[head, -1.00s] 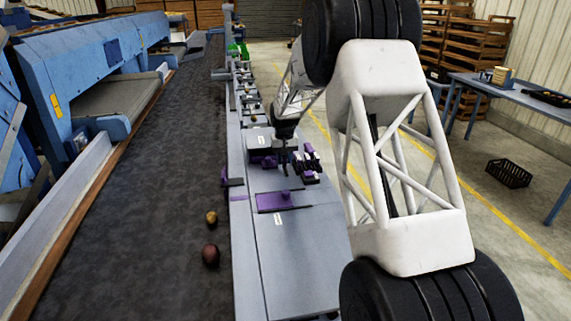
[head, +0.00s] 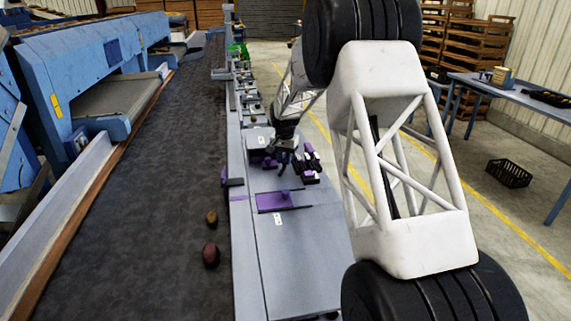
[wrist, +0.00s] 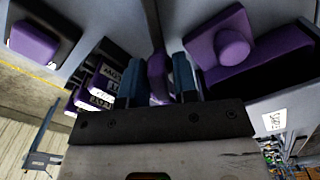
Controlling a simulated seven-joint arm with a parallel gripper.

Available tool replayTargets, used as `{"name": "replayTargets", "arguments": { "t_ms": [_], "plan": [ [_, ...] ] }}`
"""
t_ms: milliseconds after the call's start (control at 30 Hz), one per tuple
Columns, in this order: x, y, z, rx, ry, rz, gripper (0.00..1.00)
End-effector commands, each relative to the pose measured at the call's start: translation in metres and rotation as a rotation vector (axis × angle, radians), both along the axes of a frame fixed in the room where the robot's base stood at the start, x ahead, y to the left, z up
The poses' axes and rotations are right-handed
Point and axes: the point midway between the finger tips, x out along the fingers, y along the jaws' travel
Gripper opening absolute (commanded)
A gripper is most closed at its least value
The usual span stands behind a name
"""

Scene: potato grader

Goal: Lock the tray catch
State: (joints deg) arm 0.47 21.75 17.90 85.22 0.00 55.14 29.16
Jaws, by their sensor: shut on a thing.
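My gripper (wrist: 158,85) shows in the wrist view as two blue fingers, shut on a narrow purple tab (wrist: 157,66) between them. The tab appears to be the tray catch; its lower part is hidden by my gripper. In the head view, my gripper (head: 281,166) is low over the grey bench among small purple fittings. A purple plate with a round knob (wrist: 232,46) is right of the fingers in the wrist view, beside a dark opening. The purple plate (head: 271,202) also lies nearer the camera in the head view.
Purple blocks with white labels (wrist: 103,84) sit close left of the fingers. Another purple block (wrist: 34,42) is at upper left. A dark conveyor belt (head: 120,215) with a yellowish potato (head: 211,217) and a reddish one (head: 211,255) runs left of the bench (head: 290,265).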

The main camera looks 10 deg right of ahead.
Motion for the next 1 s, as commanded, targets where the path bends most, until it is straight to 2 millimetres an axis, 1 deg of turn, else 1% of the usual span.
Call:
{"name": "replayTargets", "arguments": {
  "t_ms": [300, 433, 567, 967, 1000],
  "plan": [
    [0.0003, -0.0001, 0.0008, 0.0, -0.001, -0.244, 0.12],
    [0.0003, -0.0001, 0.0007, 0.0, -0.001, -0.323, 0.12],
    [0.0002, -0.0001, 0.0007, 0.0, -0.001, -0.356, 0.12],
    [0.0003, -0.0001, 0.0008, 0.0, -0.001, -0.357, 0.12],
    [0.0003, -0.0001, 0.0008, 0.0, -0.001, -0.356, 0.28]
  ]
}}
